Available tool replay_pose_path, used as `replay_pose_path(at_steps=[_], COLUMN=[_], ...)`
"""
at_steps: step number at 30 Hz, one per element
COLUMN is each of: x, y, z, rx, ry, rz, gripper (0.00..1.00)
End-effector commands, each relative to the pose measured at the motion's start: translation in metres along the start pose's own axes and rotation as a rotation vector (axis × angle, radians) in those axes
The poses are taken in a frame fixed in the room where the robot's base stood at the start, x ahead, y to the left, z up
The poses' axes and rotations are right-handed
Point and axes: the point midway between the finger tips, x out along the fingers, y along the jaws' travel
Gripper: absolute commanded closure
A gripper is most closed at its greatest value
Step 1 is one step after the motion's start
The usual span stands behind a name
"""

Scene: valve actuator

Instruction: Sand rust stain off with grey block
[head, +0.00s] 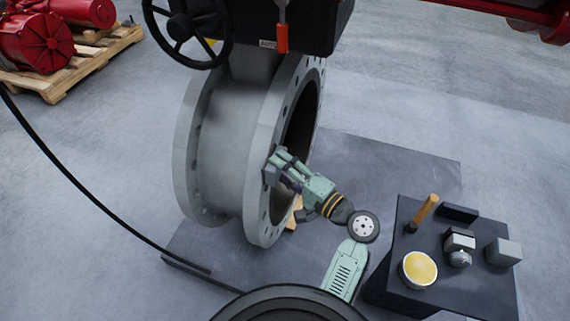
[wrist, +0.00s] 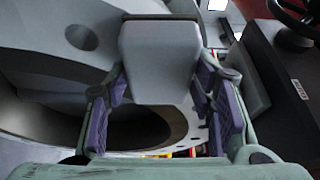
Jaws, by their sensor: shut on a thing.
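My gripper (head: 275,168) is at the front flange face of the large grey valve body (head: 222,135). It is shut on a pale grey block, which fills the upper middle of the wrist view (wrist: 160,58) between the purple-padded fingers (wrist: 160,105). In the head view the block is mostly hidden by the fingers, close against the flange rim. I cannot tell whether it touches the metal. The rust stain cannot be made out in either view; block and gripper cover part of the flange.
A dark stand (head: 405,212) at the right holds a wooden-handled brush (head: 424,210), a tin with yellow contents (head: 418,269), another grey block (head: 503,252) and small items. A black handwheel (head: 190,30) and dark actuator housing (head: 300,22) sit above the valve. Red equipment (head: 45,45) rests on a pallet.

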Motion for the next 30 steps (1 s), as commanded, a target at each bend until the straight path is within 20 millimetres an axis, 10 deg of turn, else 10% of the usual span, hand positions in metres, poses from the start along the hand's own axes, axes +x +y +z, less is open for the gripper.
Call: replay_pose_path(at_steps=[30], x=[0.018], y=[-0.013], z=[-0.044], rx=[-0.004], ry=[-0.004], rz=[-0.005], gripper=[0.73])
